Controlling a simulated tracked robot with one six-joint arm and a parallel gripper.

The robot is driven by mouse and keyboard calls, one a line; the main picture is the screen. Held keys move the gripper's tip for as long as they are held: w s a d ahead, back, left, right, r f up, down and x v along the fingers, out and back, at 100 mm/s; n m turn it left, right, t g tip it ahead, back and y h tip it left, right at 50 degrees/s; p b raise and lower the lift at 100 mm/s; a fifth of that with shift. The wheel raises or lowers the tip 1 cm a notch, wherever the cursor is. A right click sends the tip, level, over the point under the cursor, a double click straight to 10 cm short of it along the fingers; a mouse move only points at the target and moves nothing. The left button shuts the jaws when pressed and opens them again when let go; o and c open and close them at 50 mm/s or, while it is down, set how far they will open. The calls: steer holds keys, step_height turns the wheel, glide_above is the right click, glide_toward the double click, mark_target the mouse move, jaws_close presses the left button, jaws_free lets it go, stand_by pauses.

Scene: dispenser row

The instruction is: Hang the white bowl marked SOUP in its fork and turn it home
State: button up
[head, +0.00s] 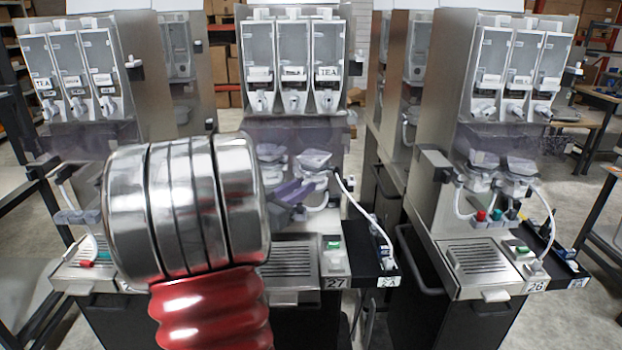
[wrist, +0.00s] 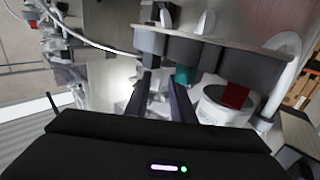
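My gripper (wrist: 160,78) shows two dark fingers in the wrist view. They stand apart with a bright gap between them, and I see nothing clearly held. Just beyond the fingers is a grey curved bracket (wrist: 225,58) with a teal part (wrist: 183,76) and a red part (wrist: 235,95). A white rounded piece (wrist: 212,112) sits by the red part, right of the fingers. No SOUP mark is legible, so I cannot tell which piece is the white bowl. The head view shows pale bowls (head: 314,160) on the middle dispenser.
The middle dispenser (head: 335,100), numbered 27, is partly behind my arm. Dispenser 28 (head: 450,130) stands at the right, another (head: 110,60) at the left. A black side shelf (head: 378,268) juts out beside 27. A white hose (head: 350,200) loops nearby.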

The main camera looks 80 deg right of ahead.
steer(key=shift+s+d+r, duration=0.1)
steer(key=shift+d, duration=0.1)
jaws_close()
steer(key=shift+a, duration=0.1)
stand_by(0.4)
steer(key=o, duration=0.8)
jaws_free()
steer(key=shift+o, duration=0.2)
steer(key=shift+w, duration=0.2)
steer(key=shift+v, duration=1)
steer(key=v, duration=0.6)
